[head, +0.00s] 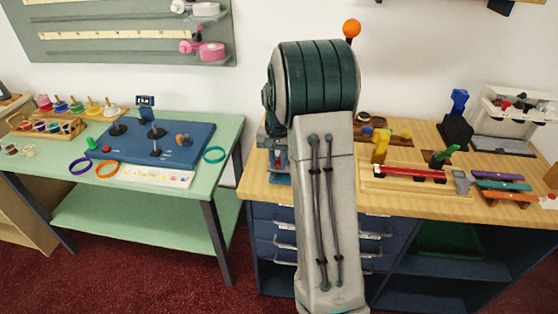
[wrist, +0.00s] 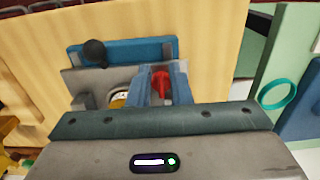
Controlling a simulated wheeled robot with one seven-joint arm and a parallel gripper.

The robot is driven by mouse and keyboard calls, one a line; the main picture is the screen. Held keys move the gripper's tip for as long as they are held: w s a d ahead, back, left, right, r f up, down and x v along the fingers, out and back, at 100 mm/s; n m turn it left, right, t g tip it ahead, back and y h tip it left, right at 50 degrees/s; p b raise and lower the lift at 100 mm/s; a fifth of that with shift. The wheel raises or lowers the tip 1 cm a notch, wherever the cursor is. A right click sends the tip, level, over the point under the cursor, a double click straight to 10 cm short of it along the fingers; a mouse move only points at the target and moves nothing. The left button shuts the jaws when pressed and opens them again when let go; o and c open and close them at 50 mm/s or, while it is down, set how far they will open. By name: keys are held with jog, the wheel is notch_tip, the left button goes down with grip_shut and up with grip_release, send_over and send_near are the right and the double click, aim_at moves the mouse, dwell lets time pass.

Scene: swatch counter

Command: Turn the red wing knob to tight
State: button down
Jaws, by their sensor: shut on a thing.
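In the wrist view, the red wing knob (wrist: 159,84) shows between the two blue-grey fingers of my gripper (wrist: 160,88). The fingers are shut on the knob. The knob sits by a grey metal plate (wrist: 85,80) with a blue bar (wrist: 120,51) beyond it. The tight mark and the knob's exact angle cannot be made out. In the head view, my arm hides the knob and my gripper. A blue and grey device (head: 277,160) shows partly beside my arm on the wooden counter.
A black ball handle (wrist: 95,51) stands close to the left of my fingers. A yellow-rimmed round part (wrist: 119,99) is partly hidden beside them. Right of my arm, the wooden counter (head: 420,208) holds blocks and a red bar (head: 408,173). A green table (head: 222,182) stands at left.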

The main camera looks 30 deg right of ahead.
aim_at(278, 164)
dwell(0.5)
jog(key=c, duration=1.3)
grip_release()
jog(key=shift+c, duration=0.2)
notch_tip(278, 164, up, 14)
jog(key=s+a+f+n+t, duration=0.1)
jog(key=s+a, duration=0.3)
jog(key=s, duration=0.4)
jog(key=s+a+f+n+t, duration=0.1)
jog(key=s+a+n, duration=0.2)
jog(key=s+a, duration=0.2)
jog(key=s+a+f+n+t, duration=0.1)
jog(key=s+a, duration=0.4)
jog(key=s, duration=0.7)
jog(key=shift+a+f+n, duration=0.2)
jog(key=shift+f+n, duration=0.35)
jog(key=shift+n, duration=0.25)
